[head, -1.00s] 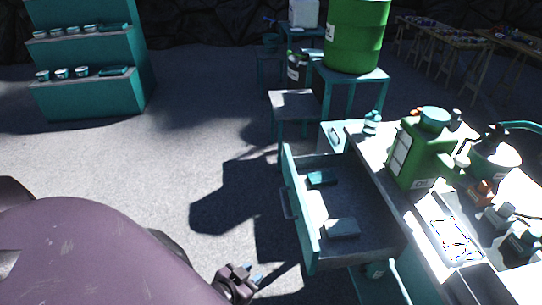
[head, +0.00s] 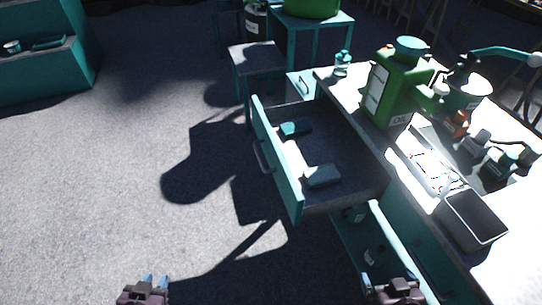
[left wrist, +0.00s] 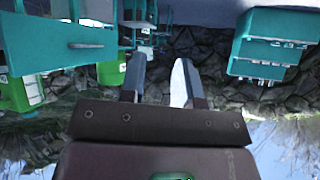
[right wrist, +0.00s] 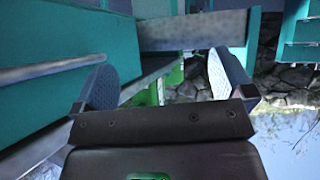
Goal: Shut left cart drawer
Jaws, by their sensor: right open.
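The teal cart drawer (head: 278,165) is pulled out to the left of the cart top (head: 350,95), with a bar handle on its front. Two small teal boxes lie in it (head: 322,176). My left gripper (head: 156,280) is low over the floor, left of and nearer than the drawer, empty with its fingers a little apart. My right gripper (head: 390,285) is wide open and empty at the near side of the cart, below the drawer's near end. In the right wrist view a teal panel with a grey bar (right wrist: 60,70) is close on the left.
A green jug (head: 392,88), bottles and a dark-screened device (head: 474,217) crowd the cart top. Below the drawer, a lower compartment (head: 350,245) holds small bottles. A grey-topped stool (head: 256,58) stands behind. The floor left of the drawer is clear.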

